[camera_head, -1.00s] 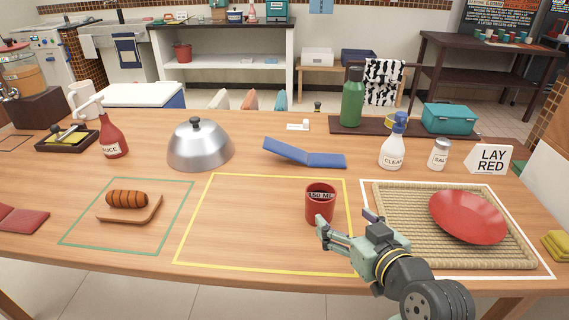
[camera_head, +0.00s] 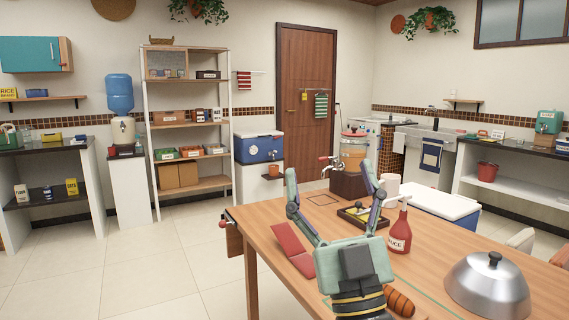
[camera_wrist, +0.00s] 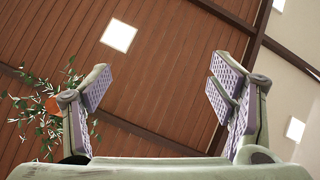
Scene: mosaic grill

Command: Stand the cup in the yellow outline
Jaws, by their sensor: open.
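My gripper (camera_head: 331,172) is open and empty in the head view, raised over the table's left end with its fingers pointing up. The red cup and the yellow outline are outside both present views. A second ago the cup stood upright inside the outline, near its right edge.
Open floor (camera_head: 160,275) lies to the left.

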